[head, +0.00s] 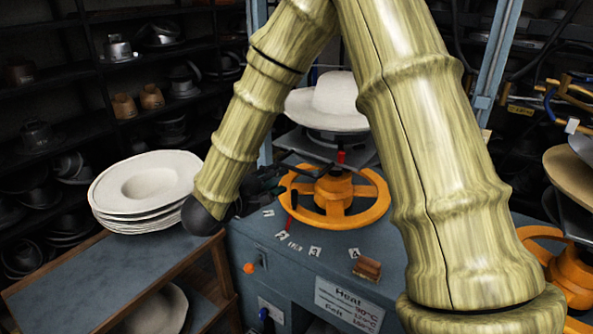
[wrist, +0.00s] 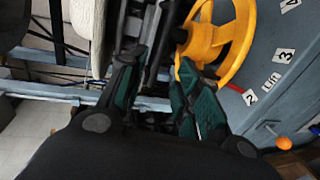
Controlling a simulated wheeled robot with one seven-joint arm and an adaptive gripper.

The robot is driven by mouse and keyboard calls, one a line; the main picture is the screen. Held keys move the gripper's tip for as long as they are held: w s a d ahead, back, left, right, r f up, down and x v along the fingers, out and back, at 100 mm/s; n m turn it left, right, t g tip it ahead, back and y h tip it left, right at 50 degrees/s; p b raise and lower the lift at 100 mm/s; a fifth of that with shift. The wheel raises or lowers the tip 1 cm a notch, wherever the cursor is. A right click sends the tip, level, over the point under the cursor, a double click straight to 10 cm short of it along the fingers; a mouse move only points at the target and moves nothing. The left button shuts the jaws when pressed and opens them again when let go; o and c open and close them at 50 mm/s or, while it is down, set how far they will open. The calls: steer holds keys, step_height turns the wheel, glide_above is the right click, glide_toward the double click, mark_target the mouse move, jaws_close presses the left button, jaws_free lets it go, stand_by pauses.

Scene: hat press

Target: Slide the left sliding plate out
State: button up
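My gripper (wrist: 158,82) shows in the wrist view with its two dark, green-padded fingers spread apart. Dark and silver bars (wrist: 150,38) of the press appear between and beyond the fingertips; I cannot tell if they touch. In the head view my gripper (head: 264,186) is small and partly hidden behind my arm, left of the orange handwheel (head: 352,217). The wheel also shows in the wrist view (wrist: 240,25). A grey plate (head: 292,146) lies under a pale wide-brimmed hat (head: 325,98) above the wheel. My arm covers its right part. Which part is the left sliding plate is not certain.
The blue-grey press cabinet (head: 265,250) bears number labels, a red lever (head: 292,212) and an orange knob (head: 249,268). A stack of pale hats (head: 145,190) sits on a side table (head: 85,285) at left. A second press with an orange wheel (head: 575,275) stands at right.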

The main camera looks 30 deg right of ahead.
mark_target(295, 170)
steer(key=p+x, duration=0.2)
steer(key=x, duration=0.8)
steer(key=shift+w+d+f+p, duration=0.1)
steer(key=shift+d+p, duration=0.1)
steer(key=shift+p, duration=0.1)
jaws_close()
